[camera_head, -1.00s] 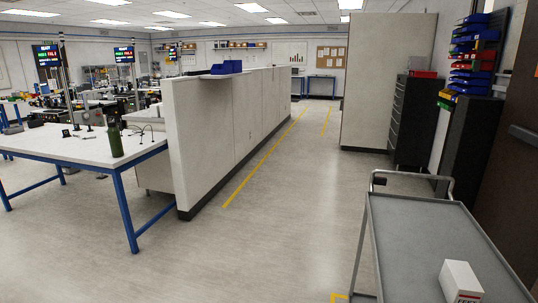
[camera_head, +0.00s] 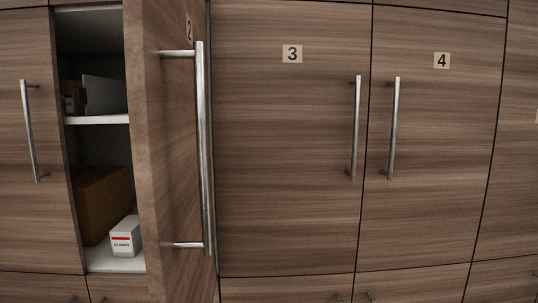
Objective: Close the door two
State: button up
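Door two (camera_head: 174,150) is a brown wood-grain cabinet door, marked with a 2 near its top. It stands swung open toward me, hinged on its right side beside door three. Its long vertical silver handle (camera_head: 205,150) faces right of the opening. The open cabinet (camera_head: 97,120) to its left shows a white shelf, a brown box (camera_head: 100,205) and a small white box labelled CLAMPS (camera_head: 125,236) on the bottom. My gripper is not in view.
Door three (camera_head: 290,140) and door four (camera_head: 430,140) are shut, to the right. A shut door with a handle (camera_head: 29,130) is at the left. Lower cabinet fronts (camera_head: 290,290) run along the bottom. The floor is not in view.

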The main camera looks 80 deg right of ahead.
aim_at(166, 41)
jog(key=k+z, duration=0.15)
jog(key=z, duration=0.35)
jog(key=k+l+z, duration=0.1)
jog(key=z, duration=0.4)
jog(key=k+l+z, duration=0.1)
jog(key=z, duration=0.4)
